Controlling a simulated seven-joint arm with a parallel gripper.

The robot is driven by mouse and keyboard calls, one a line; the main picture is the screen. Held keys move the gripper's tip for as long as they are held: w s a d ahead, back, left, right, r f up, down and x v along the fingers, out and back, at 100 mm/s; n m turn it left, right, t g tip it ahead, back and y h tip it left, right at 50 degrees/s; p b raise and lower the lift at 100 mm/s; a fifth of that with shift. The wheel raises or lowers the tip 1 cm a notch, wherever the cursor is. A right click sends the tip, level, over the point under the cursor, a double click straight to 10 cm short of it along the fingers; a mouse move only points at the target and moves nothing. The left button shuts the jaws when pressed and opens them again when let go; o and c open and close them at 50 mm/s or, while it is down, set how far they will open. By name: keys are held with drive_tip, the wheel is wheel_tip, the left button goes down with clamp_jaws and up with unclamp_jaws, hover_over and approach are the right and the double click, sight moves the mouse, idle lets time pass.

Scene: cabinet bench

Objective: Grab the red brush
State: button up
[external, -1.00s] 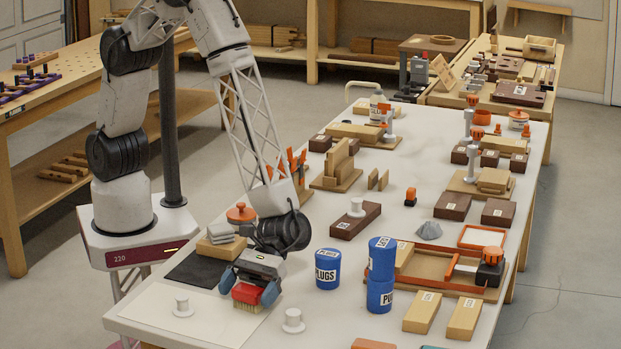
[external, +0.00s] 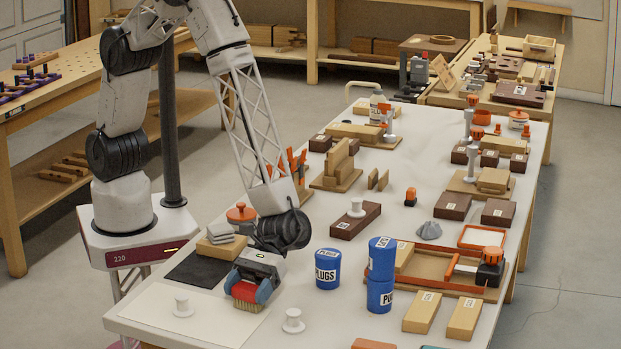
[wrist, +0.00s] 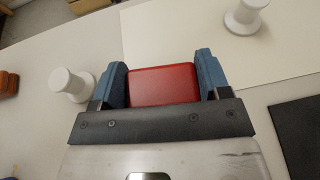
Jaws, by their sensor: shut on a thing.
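The red brush (external: 246,291) has a red block top and tan bristles pointing down. It is at the front left of the white table, over the pale sheet. My gripper (external: 249,288) is above it, with its blue fingers closed on the sides of the block. In the wrist view the red brush (wrist: 163,85) fills the space between the two blue fingers of my gripper (wrist: 162,84). I cannot tell whether the bristles touch the sheet.
White knobbed pegs stand on both sides of the brush, one on the left (external: 182,305) and one on the right (external: 293,321). A dark mat (external: 197,270) lies behind. Blue plug cans (external: 327,268) stand to the right. Wood blocks (external: 422,312) lie farther right.

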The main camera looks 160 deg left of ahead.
sight(245, 286)
drive_tip(key=shift+r, duration=0.55)
drive_tip(key=shift+s+r, duration=0.25)
drive_tip(key=shift+r, duration=0.3)
drive_tip(key=shift+s+r, duration=0.2)
drive_tip(key=shift+r, duration=0.35)
drive_tip(key=s+d, duration=0.1)
drive_tip(key=s, duration=0.4)
drive_tip(key=s+d+r, duration=0.1)
drive_tip(key=s, duration=0.4)
drive_tip(key=s+d, duration=0.1)
drive_tip(key=s, duration=0.3)
drive_tip(key=shift+s+r, duration=0.2)
drive_tip(key=shift+s, duration=0.2)
